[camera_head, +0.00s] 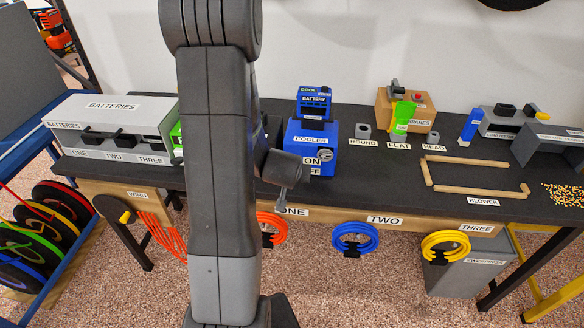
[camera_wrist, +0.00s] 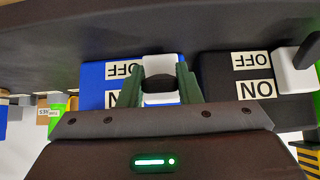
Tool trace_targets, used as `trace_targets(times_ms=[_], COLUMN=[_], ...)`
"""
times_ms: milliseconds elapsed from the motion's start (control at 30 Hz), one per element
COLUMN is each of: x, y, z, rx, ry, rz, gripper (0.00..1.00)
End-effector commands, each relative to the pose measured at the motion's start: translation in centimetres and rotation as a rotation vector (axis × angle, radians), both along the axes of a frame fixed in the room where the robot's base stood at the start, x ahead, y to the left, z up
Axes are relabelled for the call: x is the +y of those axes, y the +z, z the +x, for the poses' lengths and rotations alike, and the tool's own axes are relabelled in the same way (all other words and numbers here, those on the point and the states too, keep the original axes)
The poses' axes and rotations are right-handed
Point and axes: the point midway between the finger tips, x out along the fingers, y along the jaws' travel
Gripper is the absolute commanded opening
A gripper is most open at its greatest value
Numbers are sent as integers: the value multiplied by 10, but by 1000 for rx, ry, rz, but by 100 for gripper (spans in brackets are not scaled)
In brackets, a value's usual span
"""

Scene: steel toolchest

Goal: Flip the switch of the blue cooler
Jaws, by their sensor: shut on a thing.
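The blue cooler (camera_head: 298,131) stands on the dark bench, right of my arm in the head view. It has a COOLER label, a round grey dial and ON above OFF on its front. The upside-down wrist view shows its blue front (camera_wrist: 92,74) and the light switch housing (camera_wrist: 158,66) with a black lever (camera_wrist: 159,83). My gripper (camera_wrist: 159,88) has its two green fingers on either side of the lever, shut on it. I cannot tell whether the switch is at ON or OFF.
A blue battery block (camera_head: 314,99) sits on the cooler. A black unit (camera_wrist: 222,85) with its own ON/OFF switch stands close beside the cooler. A BATTERIES box (camera_head: 118,115) is at left. Small ROUND, FLAT and HEAD holders and a wooden frame (camera_head: 475,161) are at right.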

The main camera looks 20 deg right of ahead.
Motion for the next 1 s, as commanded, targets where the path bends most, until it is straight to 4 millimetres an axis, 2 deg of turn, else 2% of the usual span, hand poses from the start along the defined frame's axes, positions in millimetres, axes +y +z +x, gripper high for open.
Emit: trace_targets(times_ms=[600, 633, 733, 1000], x=[-1, -1, -1, -1], y=[2, 2, 2, 2], z=[2, 2, 1, 1], rx=[22, 22, 23, 23], ry=[1, 1, 1, 0], rz=[12, 12, 13, 14], gripper=[8, 35, 53, 53])
